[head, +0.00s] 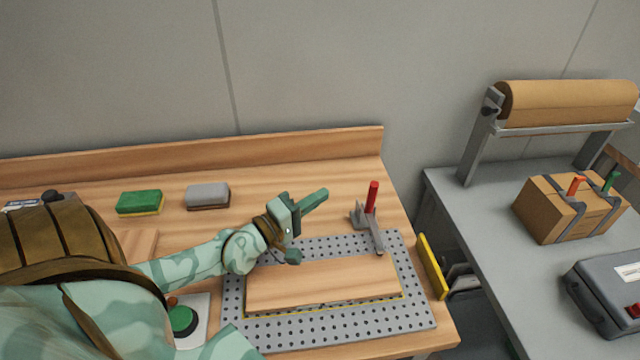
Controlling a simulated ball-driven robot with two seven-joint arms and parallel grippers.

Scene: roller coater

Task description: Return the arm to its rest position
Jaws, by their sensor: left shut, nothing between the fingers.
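My left arm (190,265) reaches in from the lower left over the workbench. Its gripper (315,198) is shut and empty, above the back edge of the perforated metal plate (330,326). A wooden board (325,282) lies flat on the plate, in front of the gripper and apart from its fingertips. A toggle clamp with a red handle (372,197) stands at the plate's back right, its arm reaching toward the board's edge. My right gripper is out of view.
A green sponge (139,203) and a grey block (208,196) lie at the back of the bench. A green button (182,320) sits beside my forearm. To the right, a grey table (485,235) holds a paper roll (567,102), a strapped box (560,220) and a grey case (612,290).

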